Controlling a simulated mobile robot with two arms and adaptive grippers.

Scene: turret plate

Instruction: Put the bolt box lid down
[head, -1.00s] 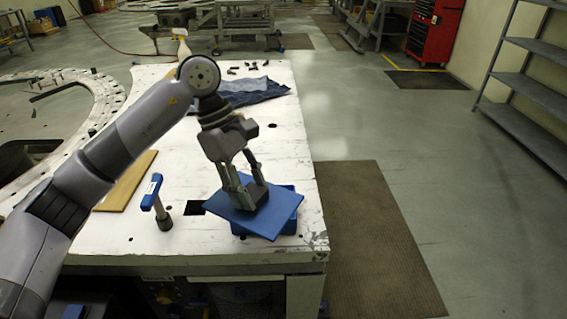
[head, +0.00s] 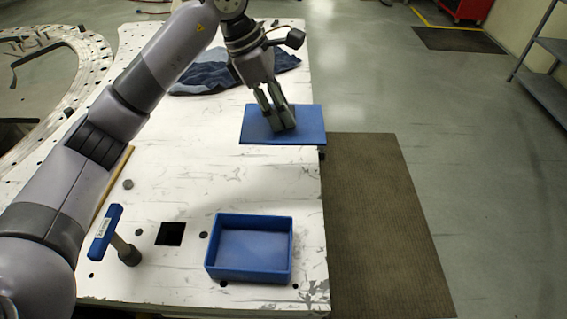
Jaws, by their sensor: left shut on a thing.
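The bolt box lid (head: 309,125) is a flat blue plate at the right side of the white table. My left gripper (head: 284,125) is shut on it from above, near the middle of the lid. The lid looks level and lies over the table's right edge, its right end slightly past it; I cannot tell whether it touches the table. The blue bolt box (head: 249,275) stands uncovered near the front edge, and its inside looks empty. My right gripper is not in view.
A blue-handled tool (head: 106,233) stands left of the box, near a square black hole (head: 170,234) in the table (head: 190,185). A dark blue cloth (head: 205,77) lies behind. A brown mat (head: 385,215) covers the floor at right. The table between box and lid is clear.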

